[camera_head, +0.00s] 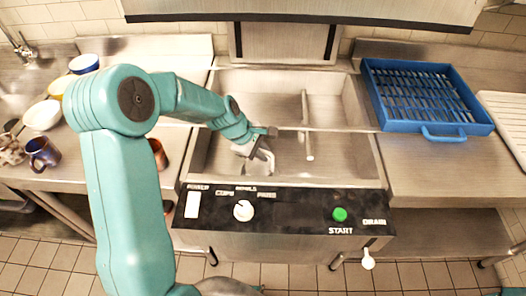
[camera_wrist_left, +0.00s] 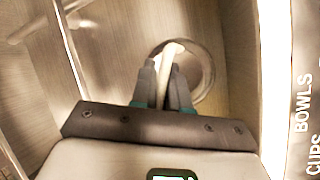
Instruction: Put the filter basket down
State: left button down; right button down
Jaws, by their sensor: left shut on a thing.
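My left gripper (camera_head: 258,146) reaches into the front-left part of the steel wash basin (camera_head: 335,160). In the left wrist view its two dark fingers (camera_wrist_left: 166,82) are shut on a pale upright handle. The handle belongs to the filter basket (camera_wrist_left: 208,72), whose round metal rim shows around and beyond the fingertips. In the head view the filter basket (camera_head: 265,161) is small, pale and partly hidden by the gripper. I cannot tell whether its underside touches the basin floor. My right gripper is not in view.
A control panel (camera_head: 290,212) with a white knob and green start button runs along the basin's front. A pale bar (camera_head: 307,125) stands in the basin. A blue rack (camera_head: 425,97) lies on the right counter. Bowls and mugs (camera_head: 43,153) stand at left.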

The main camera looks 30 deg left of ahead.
pick_arm(q)
jog(key=shift+f, duration=0.15)
jog(key=c, duration=1.1)
grip_release()
jog(key=v, duration=1.2)
jog(key=shift+d+r, duration=0.1)
jog(key=shift+r, duration=0.15)
jog(key=shift+w+f, duration=0.1)
